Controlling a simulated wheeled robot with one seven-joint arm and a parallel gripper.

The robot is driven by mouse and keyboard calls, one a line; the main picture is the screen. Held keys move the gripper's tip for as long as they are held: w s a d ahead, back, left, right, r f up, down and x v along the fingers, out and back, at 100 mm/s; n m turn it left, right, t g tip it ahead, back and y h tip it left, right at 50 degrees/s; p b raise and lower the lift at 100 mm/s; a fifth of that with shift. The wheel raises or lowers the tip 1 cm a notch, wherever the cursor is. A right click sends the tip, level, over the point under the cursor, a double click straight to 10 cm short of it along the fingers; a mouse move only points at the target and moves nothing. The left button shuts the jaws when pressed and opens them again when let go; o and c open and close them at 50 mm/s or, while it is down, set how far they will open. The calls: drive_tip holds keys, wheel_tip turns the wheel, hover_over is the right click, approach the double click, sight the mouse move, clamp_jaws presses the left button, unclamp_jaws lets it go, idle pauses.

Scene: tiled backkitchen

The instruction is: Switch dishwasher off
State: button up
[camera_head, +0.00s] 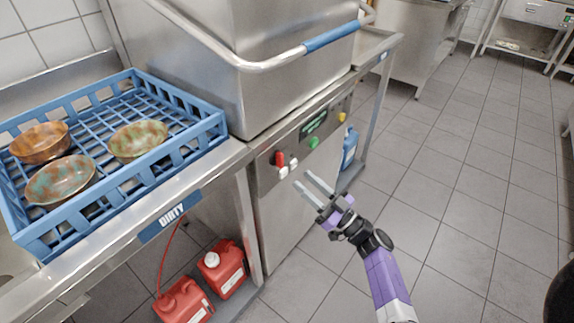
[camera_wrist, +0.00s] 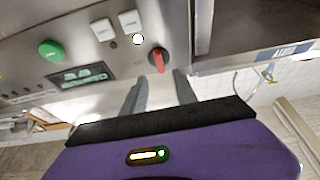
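The steel dishwasher (camera_head: 297,206) stands in the middle of the head view, with its control panel on the front under the hood. A red switch (camera_head: 279,160) sits at the panel's left end. In the wrist view it is a dark round knob with a red bar (camera_wrist: 158,60). My gripper (camera_head: 302,179) is open and empty in front of the panel, a little right of and below the red switch. In the wrist view, the knob lies just beyond the gap between the fingertips (camera_wrist: 159,77); the fingers appear apart from it.
White buttons (camera_head: 293,162), a green button (camera_head: 313,142), a display (camera_head: 314,123) and a yellow knob (camera_head: 341,117) share the panel. A blue rack (camera_head: 205,127) with bowls sits on the left counter. Red canisters (camera_head: 222,268) stand below. The floor to the right is clear.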

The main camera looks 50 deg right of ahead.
sight(283, 161)
drive_tip(key=shift+x, duration=3.85)
clamp_jaws()
